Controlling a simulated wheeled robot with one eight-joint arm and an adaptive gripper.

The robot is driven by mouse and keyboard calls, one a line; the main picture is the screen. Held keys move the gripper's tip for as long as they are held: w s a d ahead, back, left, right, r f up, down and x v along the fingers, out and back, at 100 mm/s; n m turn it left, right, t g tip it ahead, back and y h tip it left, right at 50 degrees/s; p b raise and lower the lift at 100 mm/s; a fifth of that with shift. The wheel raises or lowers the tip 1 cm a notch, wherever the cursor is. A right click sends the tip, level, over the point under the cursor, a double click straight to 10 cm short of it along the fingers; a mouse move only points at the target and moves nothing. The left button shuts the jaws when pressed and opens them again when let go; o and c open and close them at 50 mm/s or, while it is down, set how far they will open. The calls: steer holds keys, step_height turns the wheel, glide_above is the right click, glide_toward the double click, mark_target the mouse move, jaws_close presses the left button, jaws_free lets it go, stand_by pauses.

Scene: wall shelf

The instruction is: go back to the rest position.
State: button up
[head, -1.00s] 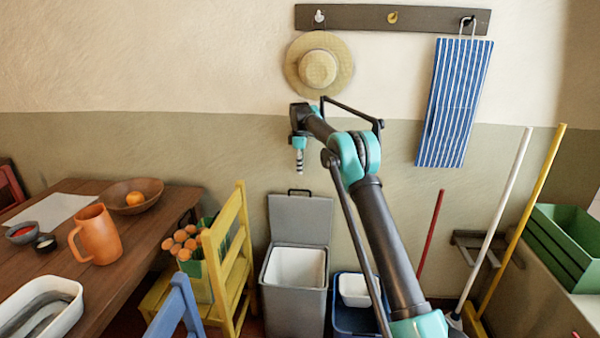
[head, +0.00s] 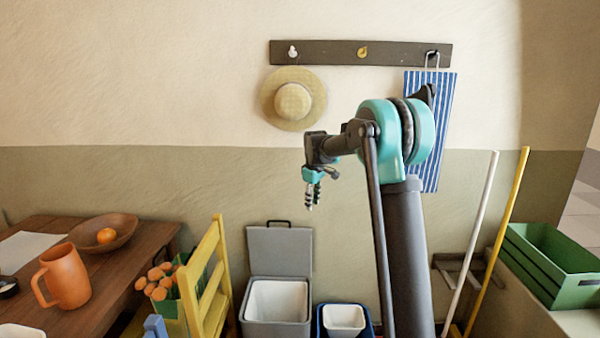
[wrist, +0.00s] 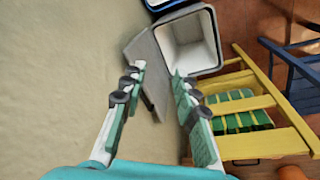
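My gripper (head: 312,206) hangs in the air in front of the wall, below and a little right of the straw hat, pointing down. In the wrist view my gripper (wrist: 157,72) has its two fingers spread apart with nothing between them. The arm is bent, with its elbow in front of the striped towel. No object is in or touching the gripper.
A rack (head: 340,52) holds a straw hat (head: 292,101) and a striped towel (head: 446,115). Below stand a grey bin (head: 279,252), a yellow chair (head: 213,285) and a table (head: 95,260) with an orange jug (head: 66,276). A green crate (head: 553,262) is at right.

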steer(key=s+d+f+m, duration=0.1)
steer(key=s+d+m, duration=0.15)
steer(key=s, duration=0.45)
steer(key=s+d+f+m+t, duration=0.1)
steer(key=s+d, duration=0.3)
steer(key=s, duration=0.3)
steer(key=s+d+f+m, duration=0.1)
steer(key=s+d+m, duration=0.15)
steer(key=s, duration=0.45)
steer(key=s+d+f+m, duration=0.1)
steer(key=s+f, duration=0.2)
steer(key=s, duration=0.4)
steer(key=s+d+f+m, duration=0.2)
steer(key=s+f, duration=0.1)
steer(key=s, duration=0.4)
steer(key=s+d+f+m+t, duration=0.1)
steer(key=s+d+f, duration=0.1)
steer(key=s+f, duration=0.2)
steer(key=s, duration=0.3)
steer(key=shift+s+d+m, duration=0.2)
steer(key=shift+s+m, duration=0.15)
steer(key=shift+m, duration=0.05)
